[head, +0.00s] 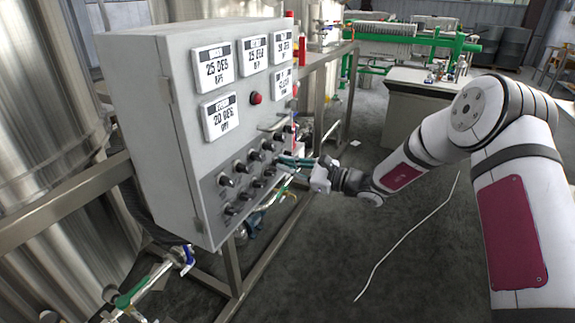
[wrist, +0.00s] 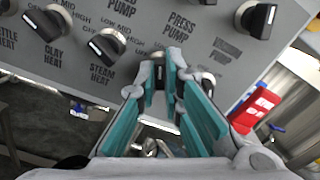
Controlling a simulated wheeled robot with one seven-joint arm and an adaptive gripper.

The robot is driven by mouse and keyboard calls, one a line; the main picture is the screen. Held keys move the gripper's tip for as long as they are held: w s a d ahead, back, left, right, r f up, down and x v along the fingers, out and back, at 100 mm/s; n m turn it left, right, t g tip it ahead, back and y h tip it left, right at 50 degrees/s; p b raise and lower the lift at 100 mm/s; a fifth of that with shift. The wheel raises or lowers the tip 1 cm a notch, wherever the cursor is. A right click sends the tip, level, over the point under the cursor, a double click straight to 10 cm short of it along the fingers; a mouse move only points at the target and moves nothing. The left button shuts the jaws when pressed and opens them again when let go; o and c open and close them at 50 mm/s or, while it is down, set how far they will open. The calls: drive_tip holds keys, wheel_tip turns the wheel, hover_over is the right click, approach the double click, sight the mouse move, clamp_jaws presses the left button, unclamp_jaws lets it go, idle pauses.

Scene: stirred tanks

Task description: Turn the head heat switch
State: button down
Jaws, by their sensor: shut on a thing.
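The grey control box (head: 150,100) has rows of black switch knobs on its lower face. My gripper (head: 282,160) reaches to the right end of these rows in the head view. In the wrist view my gripper (wrist: 160,68) has its teal fingers on either side of a switch knob (wrist: 160,75) in the row with the heat switches, and is shut on it. The label of this knob is hidden behind the fingers. To its left are the steam heat knob (wrist: 107,45) and the clay heat knob (wrist: 45,23). Another knob (wrist: 207,80) shows just behind the right finger.
The vacuum pump knob (wrist: 258,17) lies up and right of my fingers. A red part (wrist: 255,105) is beside the box's edge. Metal rails (head: 318,85) stand behind the box, and steel tanks (head: 60,90) stand at the left. The floor (head: 400,230) on the right is mostly clear.

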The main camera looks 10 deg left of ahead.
drive_tip(key=shift+a+r+m, duration=0.15)
drive_tip(key=shift+m, duration=0.35)
drive_tip(key=c, duration=1.7)
unclamp_jaws()
drive_tip(key=v, duration=1.2)
